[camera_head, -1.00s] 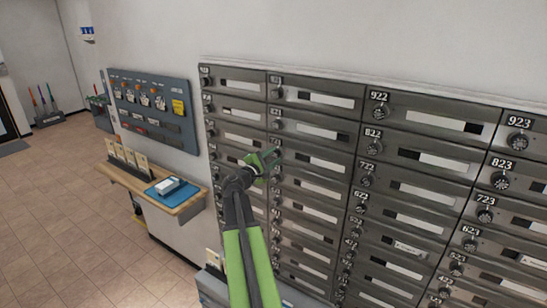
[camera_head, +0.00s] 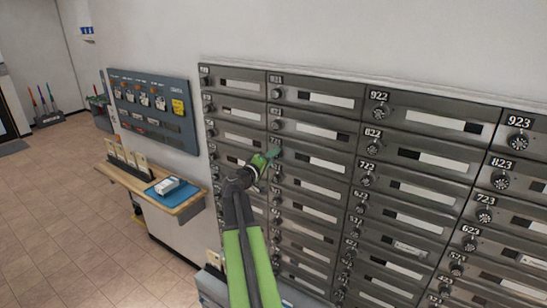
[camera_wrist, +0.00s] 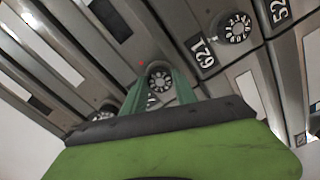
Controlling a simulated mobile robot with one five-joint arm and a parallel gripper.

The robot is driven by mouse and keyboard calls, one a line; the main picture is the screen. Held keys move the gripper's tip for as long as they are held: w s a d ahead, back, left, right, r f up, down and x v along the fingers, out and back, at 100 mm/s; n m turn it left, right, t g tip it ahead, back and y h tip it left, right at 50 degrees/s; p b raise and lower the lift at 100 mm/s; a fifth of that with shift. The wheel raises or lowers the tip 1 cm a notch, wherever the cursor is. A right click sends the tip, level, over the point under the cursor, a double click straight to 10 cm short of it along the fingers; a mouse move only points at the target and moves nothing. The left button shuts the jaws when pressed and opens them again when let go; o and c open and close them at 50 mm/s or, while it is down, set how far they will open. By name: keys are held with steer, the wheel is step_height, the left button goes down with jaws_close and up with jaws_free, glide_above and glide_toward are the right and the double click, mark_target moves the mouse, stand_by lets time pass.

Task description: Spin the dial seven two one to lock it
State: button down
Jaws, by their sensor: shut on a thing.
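In the wrist view, a round black dial with white digits (camera_wrist: 159,76) sits between the two green fingers of my gripper (camera_wrist: 160,88). The fingers are shut on it, one on each side. Its number plate is hidden; it is in line with the dial marked 621 (camera_wrist: 235,27), so it appears to be the 721 dial. In the head view my gripper (camera_head: 273,155) reaches the second column of grey mailboxes, just under the third plate from the top, and covers the dial there. The digits are too small to read for certain.
The grey mailbox wall (camera_head: 330,85) holds several close rows of dials and plates. A wooden shelf (camera_head: 185,207) with a blue mat (camera_head: 163,189) and a key board (camera_head: 188,95) are to the left. The tiled floor (camera_head: 50,200) is open at left.

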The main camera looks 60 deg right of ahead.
steer(key=m, duration=1.1)
steer(key=shift+f+m, duration=0.1)
steer(key=shift+m, duration=0.2)
stand_by(0.4)
steer(key=c, duration=1)
jaws_free()
steer(key=shift+o, duration=0.2)
steer(key=a, duration=1.7)
steer(key=shift+a, duration=0.25)
steer(key=shift+w, duration=0.1)
